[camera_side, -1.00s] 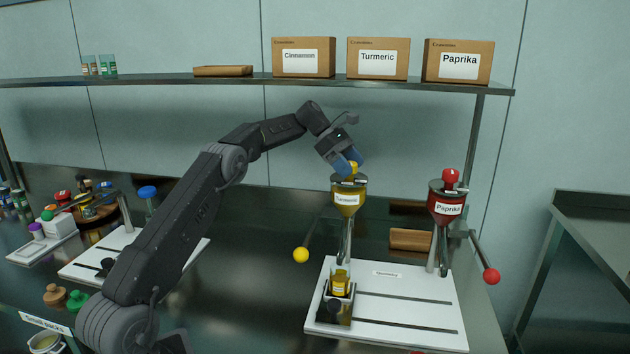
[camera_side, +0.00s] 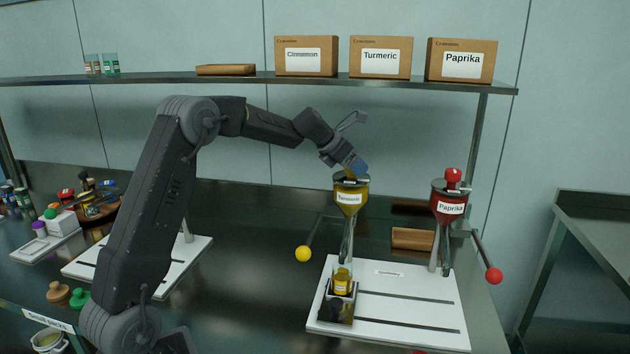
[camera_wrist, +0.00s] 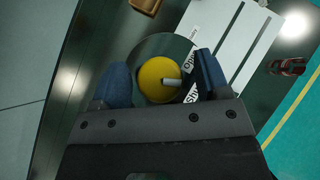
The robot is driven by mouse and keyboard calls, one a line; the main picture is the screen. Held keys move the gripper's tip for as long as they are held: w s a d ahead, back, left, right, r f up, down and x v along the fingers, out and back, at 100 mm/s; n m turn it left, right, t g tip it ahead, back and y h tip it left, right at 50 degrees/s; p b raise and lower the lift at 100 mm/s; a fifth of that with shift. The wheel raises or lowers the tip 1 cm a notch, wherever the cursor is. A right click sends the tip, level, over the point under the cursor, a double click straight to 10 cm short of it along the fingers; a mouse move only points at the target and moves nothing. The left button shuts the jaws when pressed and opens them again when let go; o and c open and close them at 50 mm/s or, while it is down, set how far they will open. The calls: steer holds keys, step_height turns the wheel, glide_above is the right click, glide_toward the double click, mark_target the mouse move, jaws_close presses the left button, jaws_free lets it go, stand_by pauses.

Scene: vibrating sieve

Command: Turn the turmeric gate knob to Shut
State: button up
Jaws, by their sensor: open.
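The turmeric gate knob (camera_wrist: 153,74) is round and yellow with a white pointer (camera_wrist: 172,83). In the wrist view it lies between the two blue fingertips of my gripper (camera_wrist: 158,85), which are open, with a visible gap at each side. The pointer faces right, towards the Open label (camera_wrist: 190,60) and the Shut label (camera_wrist: 193,97); both are partly covered by a finger. In the side view my gripper (camera_side: 355,167) is at the top of the yellow turmeric hopper (camera_side: 348,197), and the knob is hidden by the fingers.
A jar (camera_side: 342,282) stands under the hopper spout on the white board (camera_side: 400,312). A rod with a yellow ball (camera_side: 303,254) sticks out at left. The red paprika hopper (camera_side: 449,204) stands to the right. A shelf (camera_side: 240,81) with boxes runs above the gripper.

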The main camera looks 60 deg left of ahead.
steer(key=shift+n+y, duration=0.7)
steer(key=shift+n, duration=0.2)
steer(key=v, duration=1.4)
steer(key=s+d+f+m+g, duration=0.1)
steer(key=s+d+m, duration=0.6)
steer(key=d+m, duration=0.2)
steer(key=s+d+f+m+g, duration=0.1)
steer(key=s+d+m, duration=0.5)
steer(key=d+m, duration=0.3)
steer(key=shift+s+d+f+m+h, duration=0.3)
steer(key=shift+s+d+m+h, duration=0.1)
steer(key=shift+m, duration=0.5)
steer(key=w+a+r+m+y, duration=0.1)
steer(key=w+a+m+y, duration=0.3)
steer(key=w+a, duration=0.3)
steer(key=w+a+r+m+y, duration=0.1)
steer(key=w+a+m+y, duration=0.3)
steer(key=w, duration=0.6)
steer(key=shift+n+h, duration=0.3)
steer(key=shift+h, duration=0.2)
steer(key=x, duration=0.9)
steer(key=a+x, duration=0.1)
steer(key=x, duration=0.4)
steer(key=shift+s+r, duration=0.15)
steer(key=shift+s, duration=0.25)
steer(key=shift+c, duration=0.4)
